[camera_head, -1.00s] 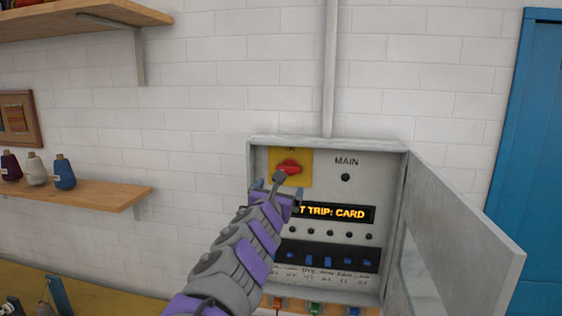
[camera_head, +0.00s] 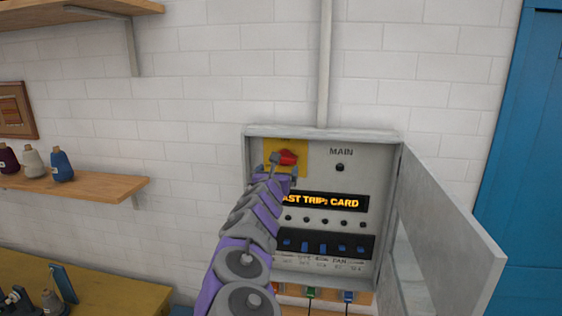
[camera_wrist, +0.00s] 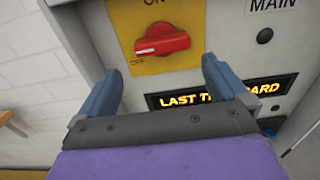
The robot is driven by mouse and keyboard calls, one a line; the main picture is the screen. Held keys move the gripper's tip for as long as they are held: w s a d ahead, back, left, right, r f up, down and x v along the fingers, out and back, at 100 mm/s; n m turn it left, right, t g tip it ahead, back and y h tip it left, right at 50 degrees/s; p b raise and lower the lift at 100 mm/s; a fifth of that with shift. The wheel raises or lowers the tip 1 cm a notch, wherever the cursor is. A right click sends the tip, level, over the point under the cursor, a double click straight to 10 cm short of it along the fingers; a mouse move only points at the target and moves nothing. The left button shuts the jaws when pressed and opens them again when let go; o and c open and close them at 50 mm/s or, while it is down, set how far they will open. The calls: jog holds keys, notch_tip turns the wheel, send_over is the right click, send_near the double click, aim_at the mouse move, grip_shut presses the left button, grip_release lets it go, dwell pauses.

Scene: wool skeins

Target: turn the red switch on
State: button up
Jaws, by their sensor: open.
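The red switch (camera_head: 288,157) is a rotary knob on a yellow plate at the upper left of an open grey electrical panel (camera_head: 322,133). In the wrist view the knob (camera_wrist: 162,40) lies nearly level, its white-marked end at the left by a small label that looks like OFF; part of "ON" shows at the top of the yellow plate (camera_wrist: 184,13). My gripper (camera_wrist: 162,80) is open and empty, its two blue-grey fingers spread just below the knob and apart from it. In the head view my gripper (camera_head: 278,173) is in front of the plate's lower edge.
The panel door (camera_head: 445,230) stands open to the right. A lit display (camera_head: 335,202) reads "LAST TRIP: CARD" above several blue breakers (camera_head: 322,246). A wooden shelf (camera_head: 110,189) with yarn cones is at left, and a yellow table (camera_head: 110,290) below it.

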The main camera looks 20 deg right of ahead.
aim_at(283, 162)
jog(key=x, duration=0.3)
jog(key=shift+w+d+f+p, duration=0.1)
jog(key=shift+w+d+p, duration=0.05)
jog(key=shift+d+p, duration=0.2)
jog(key=shift+w+d, duration=0.2)
jog(key=shift+w, duration=0.45)
jog(key=shift+w+d+p, duration=0.35)
jog(key=shift+w+p, duration=0.1)
jog(key=shift+w, duration=0.2)
jog(key=shift+w+d, duration=0.3)
jog(key=shift+d, duration=0.2)
jog(key=shift+c, duration=0.5)
jog(key=shift+a, duration=0.1)
jog(key=c, duration=0.6)
jog(key=shift+c, duration=0.2)
